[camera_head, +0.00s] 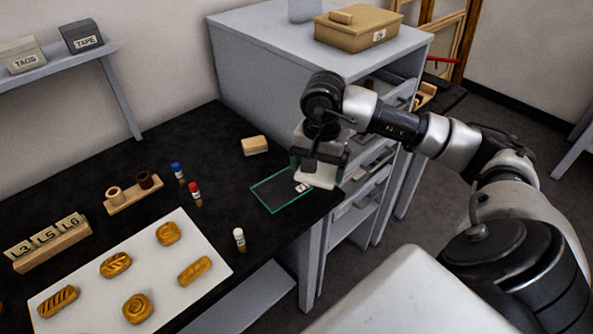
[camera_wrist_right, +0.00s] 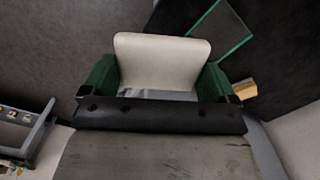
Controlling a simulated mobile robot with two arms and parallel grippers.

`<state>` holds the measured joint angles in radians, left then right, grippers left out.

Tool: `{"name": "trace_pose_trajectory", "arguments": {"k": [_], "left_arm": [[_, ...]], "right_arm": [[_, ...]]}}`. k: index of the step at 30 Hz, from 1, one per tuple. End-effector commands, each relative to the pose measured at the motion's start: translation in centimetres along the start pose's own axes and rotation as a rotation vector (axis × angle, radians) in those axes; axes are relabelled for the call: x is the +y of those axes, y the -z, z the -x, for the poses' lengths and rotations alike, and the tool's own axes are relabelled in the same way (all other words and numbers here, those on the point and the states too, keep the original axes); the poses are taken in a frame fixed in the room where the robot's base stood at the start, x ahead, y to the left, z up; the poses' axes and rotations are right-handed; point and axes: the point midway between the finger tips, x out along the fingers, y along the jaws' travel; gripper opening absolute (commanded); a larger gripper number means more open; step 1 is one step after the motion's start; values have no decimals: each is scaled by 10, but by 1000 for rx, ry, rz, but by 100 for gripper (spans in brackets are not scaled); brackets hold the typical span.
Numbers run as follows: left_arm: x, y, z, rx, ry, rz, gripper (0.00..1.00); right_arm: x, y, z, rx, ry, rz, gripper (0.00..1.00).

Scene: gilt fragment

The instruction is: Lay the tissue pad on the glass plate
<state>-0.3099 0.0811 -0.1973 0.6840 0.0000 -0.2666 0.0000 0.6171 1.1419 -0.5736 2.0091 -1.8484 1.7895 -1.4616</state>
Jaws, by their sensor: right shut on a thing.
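The white tissue pad (camera_head: 318,179) is held in my right gripper (camera_head: 318,167), which is shut on it with green-tipped fingers on either side. The pad also fills the middle of the right wrist view (camera_wrist_right: 162,62). The glass plate (camera_head: 272,194), a clear sheet with green edges, lies on the black bench top. In the head view the pad covers the plate's right end; it appears to be above the bench, though the height is hard to tell. In the wrist view the plate (camera_wrist_right: 228,38) shows at the upper right, beside the pad. My left gripper is not in view.
A wooden block (camera_head: 254,145) lies behind the plate. Vials with blue (camera_head: 178,172), red (camera_head: 195,193) and white (camera_head: 239,239) caps stand left of it. A white board (camera_head: 75,297) carries several carved gilt pieces. A grey cabinet (camera_head: 262,75) stands behind.

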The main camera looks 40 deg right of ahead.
Motion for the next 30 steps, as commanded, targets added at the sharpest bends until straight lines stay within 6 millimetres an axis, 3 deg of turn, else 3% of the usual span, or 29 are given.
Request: {"name": "trace_pose_trajectory", "arguments": {"k": [4,7,21,30], "left_arm": [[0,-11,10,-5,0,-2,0],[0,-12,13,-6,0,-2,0],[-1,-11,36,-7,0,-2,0],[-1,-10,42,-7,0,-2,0]], "right_arm": [[4,-1,4,3,-1,-61,67],[-5,2,-2,1,1,-73,67],[-95,33,-60,2,0,-72,67],[-104,37,-78,3,-4,-71,67]]}}
